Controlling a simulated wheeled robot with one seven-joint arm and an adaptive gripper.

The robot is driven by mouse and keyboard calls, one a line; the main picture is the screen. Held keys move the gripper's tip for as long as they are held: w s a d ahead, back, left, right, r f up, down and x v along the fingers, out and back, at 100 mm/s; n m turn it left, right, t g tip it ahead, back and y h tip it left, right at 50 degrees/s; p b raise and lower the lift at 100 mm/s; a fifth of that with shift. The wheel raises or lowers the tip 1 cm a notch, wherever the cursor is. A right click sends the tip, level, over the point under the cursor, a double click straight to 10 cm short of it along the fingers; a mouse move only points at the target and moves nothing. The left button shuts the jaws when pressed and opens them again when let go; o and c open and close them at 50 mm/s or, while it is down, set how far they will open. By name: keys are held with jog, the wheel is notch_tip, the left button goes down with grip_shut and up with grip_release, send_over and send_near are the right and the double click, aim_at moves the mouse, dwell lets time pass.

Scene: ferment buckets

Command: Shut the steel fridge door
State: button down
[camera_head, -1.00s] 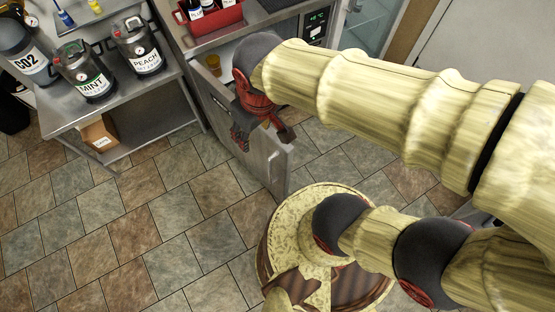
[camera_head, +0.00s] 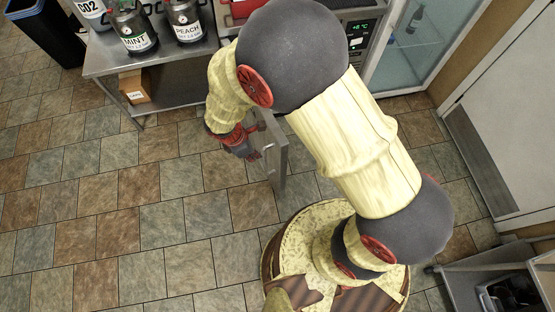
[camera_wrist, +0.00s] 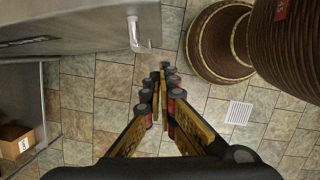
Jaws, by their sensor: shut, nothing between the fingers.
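The steel fridge door (camera_head: 279,157) stands open, swung out from under the counter. In the wrist view its steel face (camera_wrist: 80,28) fills the upper left, with the pale handle (camera_wrist: 137,36) near its free end. My gripper (camera_head: 250,155) is just left of the door in the head view, on the handle side. In the wrist view my gripper (camera_wrist: 165,68) is shut and empty, its fingertips a little below and right of the handle. I cannot tell whether it touches the door. My arm hides the fridge opening.
A steel table (camera_head: 103,66) with mint and peach kegs stands to the left, a cardboard box (camera_head: 135,87) on its shelf. A glass-door cabinet (camera_head: 421,40) is at upper right. A grey cart (camera_head: 470,283) is at lower right. Tiled floor left of the door is clear.

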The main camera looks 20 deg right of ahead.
jog(key=w+d+f+b, duration=0.1)
jog(key=d+f+b, duration=0.3)
jog(key=f, duration=0.5)
jog(key=shift+w+d+f, duration=0.25)
jog(key=shift+d+f, duration=0.1)
jog(key=shift+d, duration=0.75)
